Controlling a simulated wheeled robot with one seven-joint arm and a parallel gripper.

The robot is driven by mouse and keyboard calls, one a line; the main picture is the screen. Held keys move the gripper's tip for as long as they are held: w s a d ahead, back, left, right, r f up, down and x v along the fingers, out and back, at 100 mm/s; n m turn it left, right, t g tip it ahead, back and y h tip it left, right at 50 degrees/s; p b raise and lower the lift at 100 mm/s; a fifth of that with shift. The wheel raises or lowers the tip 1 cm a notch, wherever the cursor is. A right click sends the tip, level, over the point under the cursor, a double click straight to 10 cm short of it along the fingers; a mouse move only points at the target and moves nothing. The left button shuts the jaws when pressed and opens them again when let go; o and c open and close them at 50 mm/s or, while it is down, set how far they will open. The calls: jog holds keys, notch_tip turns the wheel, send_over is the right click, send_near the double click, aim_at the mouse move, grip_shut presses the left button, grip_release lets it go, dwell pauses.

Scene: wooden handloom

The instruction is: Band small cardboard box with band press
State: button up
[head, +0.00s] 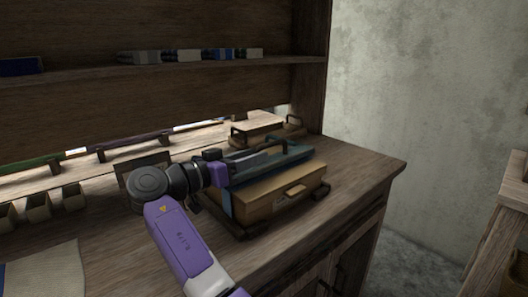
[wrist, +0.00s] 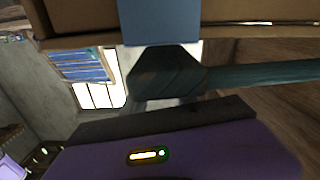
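The small cardboard box (head: 280,194) sits on the wooden bench in the head view, with a tan tab on its front. A blue-grey band (head: 226,203) runs down its near left side; a blue strip also shows in the wrist view (wrist: 160,20). The dark teal bar of the band press (head: 290,153) lies across the box top; it also shows in the wrist view (wrist: 262,74). My gripper (head: 248,162) is at the left end of this bar, very close to or touching it. Its fingertips are partly hidden, so its opening is unclear.
Behind the press, a tan box (head: 262,128) stands with dark handles near it. Small open bins (head: 40,207) and a pale cloth (head: 45,272) are at the left. A shelf (head: 180,65) with small packs hangs above. The bench is clear at the right (head: 360,162).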

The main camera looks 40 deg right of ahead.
jog(key=shift+a, duration=1.05)
jog(key=a+b, duration=0.1)
jog(key=a, duration=0.7)
jog(key=shift+a, duration=0.4)
jog(key=shift+b, duration=0.3)
